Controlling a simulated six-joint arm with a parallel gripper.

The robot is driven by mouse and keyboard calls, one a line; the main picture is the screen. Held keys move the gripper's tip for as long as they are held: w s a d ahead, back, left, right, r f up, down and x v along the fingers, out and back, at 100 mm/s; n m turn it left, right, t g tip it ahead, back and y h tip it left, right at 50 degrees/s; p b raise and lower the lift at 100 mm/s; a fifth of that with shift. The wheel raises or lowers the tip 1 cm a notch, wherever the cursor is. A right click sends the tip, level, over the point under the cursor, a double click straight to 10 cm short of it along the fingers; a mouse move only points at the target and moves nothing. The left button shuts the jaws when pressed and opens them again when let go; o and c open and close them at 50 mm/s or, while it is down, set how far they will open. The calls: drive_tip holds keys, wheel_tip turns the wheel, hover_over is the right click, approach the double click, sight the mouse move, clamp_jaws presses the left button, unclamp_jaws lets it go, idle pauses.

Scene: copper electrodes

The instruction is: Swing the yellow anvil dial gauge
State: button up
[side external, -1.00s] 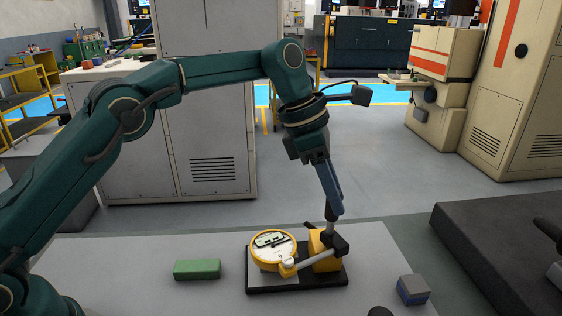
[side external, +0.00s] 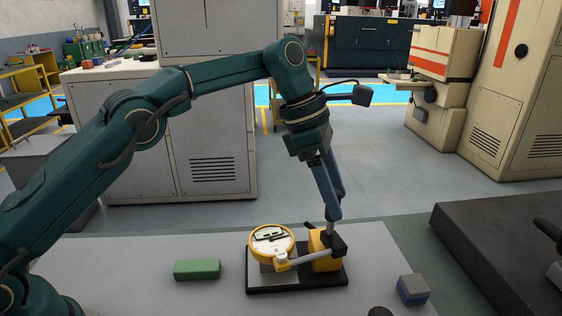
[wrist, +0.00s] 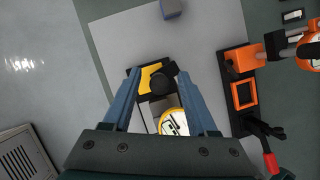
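The yellow-rimmed dial gauge (side external: 271,243) has a white face and sits on a grey arm (side external: 309,253). The arm runs from a dark clamp (side external: 337,243) on an upright post beside a yellow block (side external: 322,262). All stand on a black base (side external: 297,283). In the wrist view the gauge (wrist: 175,124) lies between my finger shafts, partly hidden by my gripper body. My gripper (side external: 333,213) points down at the post top. In the wrist view my gripper (wrist: 163,70) is open, its fingers spread either side of a dark knob (wrist: 162,83). Contact cannot be told.
A green block (side external: 197,269) lies left of the base on the grey table. A grey-blue block (side external: 413,290) is at its right. Table space around the base is mostly clear.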

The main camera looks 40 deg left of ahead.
drive_tip(key=shift+a+r, duration=0.2)
drive_tip(key=shift+r, duration=0.3)
drive_tip(key=shift+s+a+r, duration=0.1)
drive_tip(key=shift+a, duration=0.05)
drive_tip(key=s+a, duration=0.4)
drive_tip(key=a, duration=0.6)
drive_tip(key=shift+s+a, duration=0.35)
drive_tip(key=shift+a, duration=0.05)
drive_tip(key=d+r+m+y, duration=0.1)
drive_tip(key=d+r+m, duration=0.1)
drive_tip(key=d+m, duration=0.65)
drive_tip(key=shift+w+d+f+m+t+y, duration=0.6)
drive_tip(key=shift+w+m, duration=0.25)
drive_tip(key=shift+m, duration=1.35)
drive_tip(key=shift+w+d+f+m+t+y, duration=0.4)
drive_tip(key=shift+w+f+m+y, duration=0.35)
drive_tip(key=shift+m, duration=1.4)
drive_tip(key=shift+w+d+f+m+t+y, duration=0.45)
drive_tip(key=shift+w+f+m, duration=0.4)
drive_tip(key=shift+m, duration=1.35)
